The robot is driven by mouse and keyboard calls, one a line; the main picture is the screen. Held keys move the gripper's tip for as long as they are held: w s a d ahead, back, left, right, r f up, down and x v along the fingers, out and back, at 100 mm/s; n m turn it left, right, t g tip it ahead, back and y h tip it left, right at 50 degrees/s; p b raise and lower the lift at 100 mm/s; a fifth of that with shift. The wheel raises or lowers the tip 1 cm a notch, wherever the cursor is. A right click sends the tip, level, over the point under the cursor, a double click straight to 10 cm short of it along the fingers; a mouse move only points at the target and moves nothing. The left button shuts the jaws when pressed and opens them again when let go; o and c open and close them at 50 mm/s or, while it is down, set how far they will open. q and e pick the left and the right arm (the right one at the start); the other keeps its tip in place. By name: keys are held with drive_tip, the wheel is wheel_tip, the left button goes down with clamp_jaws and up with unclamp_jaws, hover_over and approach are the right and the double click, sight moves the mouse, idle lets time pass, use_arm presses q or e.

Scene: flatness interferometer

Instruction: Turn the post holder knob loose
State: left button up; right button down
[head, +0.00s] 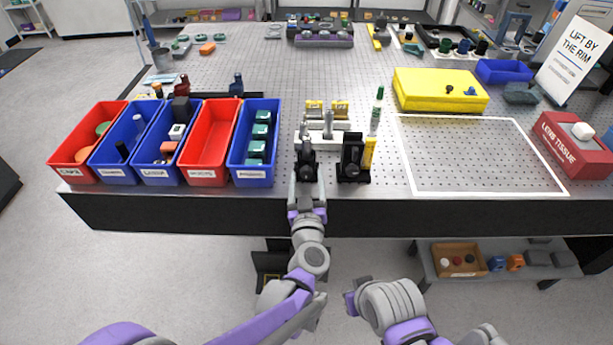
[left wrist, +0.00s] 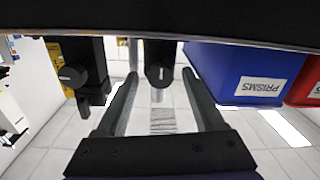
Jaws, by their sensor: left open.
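Two black post holders stand at the front edge of the perforated table in the head view: one (head: 306,158) straight ahead of my left gripper (head: 306,184), the other (head: 352,160) to its right. In the left wrist view, the post holder (left wrist: 159,52) in front of me has a round dark knob (left wrist: 159,74). My left gripper (left wrist: 162,85) is open, its two fingers on either side of that knob with gaps showing. I see no contact. The second holder's knob (left wrist: 70,76) lies outside the fingers at left.
A blue prisms bin (left wrist: 238,78) is close to the fingers at right in the wrist view. Red and blue bins (head: 208,178) line the table's left front. A green-capped bottle (head: 376,115) stands behind the holders. A white-outlined area (head: 480,155) at right is clear.

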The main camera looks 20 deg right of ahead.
use_arm(q)
drive_tip(key=shift+w, duration=0.35)
clamp_jaws()
